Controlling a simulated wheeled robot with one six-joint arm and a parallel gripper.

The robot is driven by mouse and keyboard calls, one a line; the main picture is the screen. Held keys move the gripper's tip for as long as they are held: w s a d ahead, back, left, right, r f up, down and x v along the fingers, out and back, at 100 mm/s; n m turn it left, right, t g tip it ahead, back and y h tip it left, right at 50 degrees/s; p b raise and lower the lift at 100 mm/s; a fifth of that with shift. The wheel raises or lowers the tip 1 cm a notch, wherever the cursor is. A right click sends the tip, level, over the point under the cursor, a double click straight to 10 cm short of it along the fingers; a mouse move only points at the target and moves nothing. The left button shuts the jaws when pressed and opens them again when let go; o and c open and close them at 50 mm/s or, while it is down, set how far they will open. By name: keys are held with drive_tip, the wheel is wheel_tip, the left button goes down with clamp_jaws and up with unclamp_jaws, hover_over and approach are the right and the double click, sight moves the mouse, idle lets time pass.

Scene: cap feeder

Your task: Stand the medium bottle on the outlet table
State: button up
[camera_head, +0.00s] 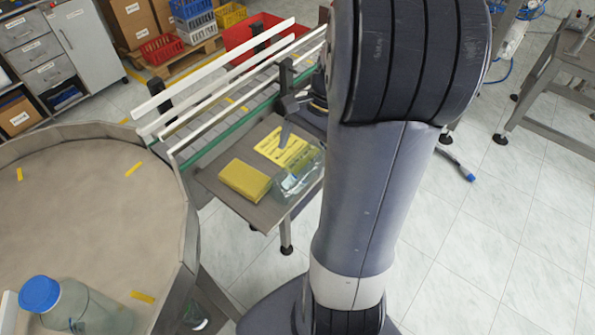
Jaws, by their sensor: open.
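The small grey outlet table (212,180) stands beside the conveyor, in the middle of the picture. A clear, bluish container (298,182) is at its right edge, partly behind my arm; I cannot tell whether it is a bottle. I cannot tell which is the medium bottle. My gripper (284,120) is partly hidden behind my arm, above the far side of the outlet table. It is open, and I see nothing held in it.
A yellow block (245,180) and a yellow sign (283,147) are on the outlet table. The conveyor (215,118) with white rails runs along its far side. The round table (85,215) has a raised rim. A red bin (262,38) stands behind. Open floor lies right.

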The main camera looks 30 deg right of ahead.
sight(301, 162)
drive_tip(key=x, duration=0.4)
drive_tip(key=shift+s+f, duration=0.2)
drive_tip(key=shift+f, duration=0.15)
drive_tip(key=c, duration=1.6)
wheel_tip(301, 162, up, 10)
drive_tip(key=shift+r, duration=0.1)
